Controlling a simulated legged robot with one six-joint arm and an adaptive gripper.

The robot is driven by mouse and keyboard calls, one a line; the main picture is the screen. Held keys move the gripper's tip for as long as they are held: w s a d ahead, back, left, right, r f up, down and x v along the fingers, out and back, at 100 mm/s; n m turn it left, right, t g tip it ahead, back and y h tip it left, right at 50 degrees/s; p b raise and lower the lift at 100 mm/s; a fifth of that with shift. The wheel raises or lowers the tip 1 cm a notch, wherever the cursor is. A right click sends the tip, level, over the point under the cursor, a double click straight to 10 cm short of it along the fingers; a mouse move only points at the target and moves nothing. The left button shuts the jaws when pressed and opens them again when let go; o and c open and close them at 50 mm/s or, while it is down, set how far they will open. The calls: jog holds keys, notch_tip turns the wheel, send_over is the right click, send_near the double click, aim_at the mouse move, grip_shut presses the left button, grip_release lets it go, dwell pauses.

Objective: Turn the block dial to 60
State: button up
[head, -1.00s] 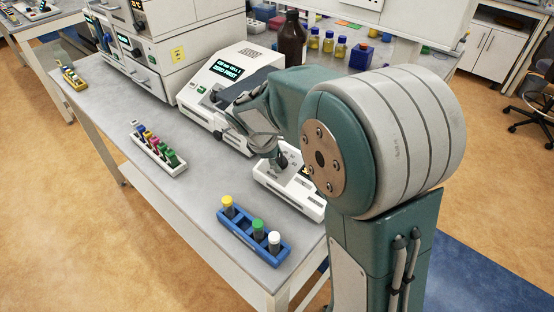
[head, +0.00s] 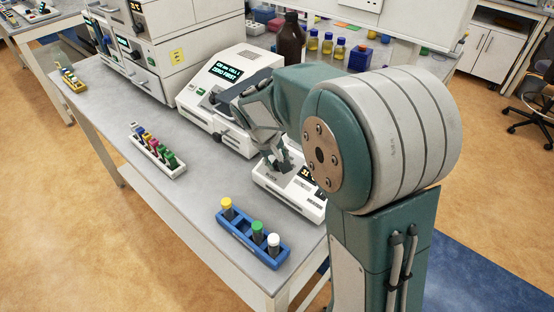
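The small white block unit (head: 290,198) stands near the right edge of the bench, with a dark display (head: 307,174) on its top showing small orange digits too small to read surely. My gripper (head: 279,166) points down over the left part of this unit, close to its top face. The dial is not clearly visible; the gripper and arm cover that area. I cannot tell whether the fingers touch the dial, or whether they are open or shut.
A larger white instrument (head: 205,110) with a lit screen stands just behind my gripper. A blue rack (head: 252,240) with capped tubes lies in front of the block unit, and a white rack (head: 150,155) of coloured tubes lies to the left. Bench between the racks is clear.

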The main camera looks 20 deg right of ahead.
jog(key=m, duration=0.4)
jog(key=shift+s+d+f+m, duration=0.1)
jog(key=shift+f+m, duration=0.05)
jog(key=shift+m, duration=0.15)
jog(key=shift+m+y, duration=0.3)
jog(key=shift+m, duration=1.5)
jog(key=o, duration=1.2)
jog(key=shift+c, duration=0.2)
